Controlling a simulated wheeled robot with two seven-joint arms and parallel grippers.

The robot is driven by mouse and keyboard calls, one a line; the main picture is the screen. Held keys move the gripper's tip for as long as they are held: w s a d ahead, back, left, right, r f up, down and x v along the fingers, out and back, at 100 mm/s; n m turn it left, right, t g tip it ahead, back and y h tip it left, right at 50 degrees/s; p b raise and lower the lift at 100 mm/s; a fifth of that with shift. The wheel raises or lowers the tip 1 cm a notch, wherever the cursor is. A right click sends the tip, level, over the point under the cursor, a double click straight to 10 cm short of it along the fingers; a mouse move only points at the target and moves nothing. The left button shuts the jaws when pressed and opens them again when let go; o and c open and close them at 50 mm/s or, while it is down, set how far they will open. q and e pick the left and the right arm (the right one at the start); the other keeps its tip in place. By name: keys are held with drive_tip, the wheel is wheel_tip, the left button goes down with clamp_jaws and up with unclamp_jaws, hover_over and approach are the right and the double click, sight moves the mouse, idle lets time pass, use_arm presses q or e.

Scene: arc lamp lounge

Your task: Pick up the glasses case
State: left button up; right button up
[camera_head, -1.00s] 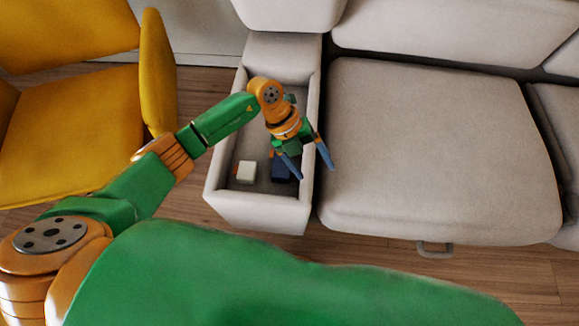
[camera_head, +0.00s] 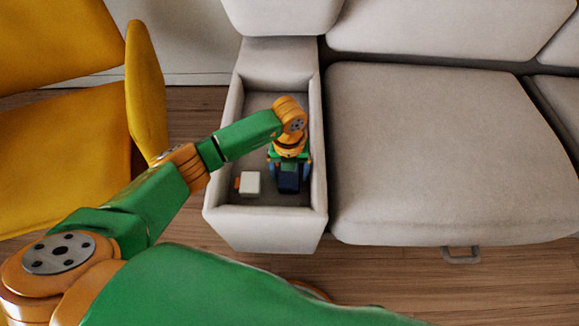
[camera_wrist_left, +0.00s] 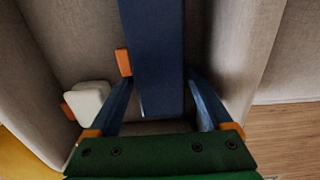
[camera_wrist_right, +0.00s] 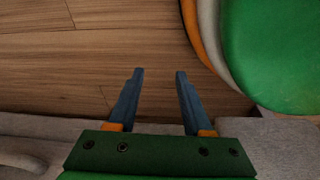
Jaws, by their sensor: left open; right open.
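The dark blue glasses case (camera_head: 288,182) lies in the open compartment of the grey sofa armrest (camera_head: 221,218). In the left wrist view the case (camera_wrist_left: 157,40) is a long dark blue box running up the middle of the picture. My left gripper (camera_head: 289,172) is inside the compartment, open, with one finger on each side of the case. It also shows in the left wrist view (camera_wrist_left: 160,76); whether the fingers touch the case I cannot tell. My right gripper (camera_wrist_right: 160,72) is open and empty above the wooden floor and is not seen in the head view.
A small white block (camera_head: 251,183) with an orange piece lies left of the case; another orange piece (camera_wrist_left: 123,62) is beside the case. The compartment walls are close around my left gripper. A sofa seat (camera_head: 440,160) is at right, a yellow chair (camera_head: 147,85) at left.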

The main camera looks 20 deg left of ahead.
use_arm(q)
drive_tip(key=shift+c, duration=0.2)
drive_tip(key=c, duration=1.2)
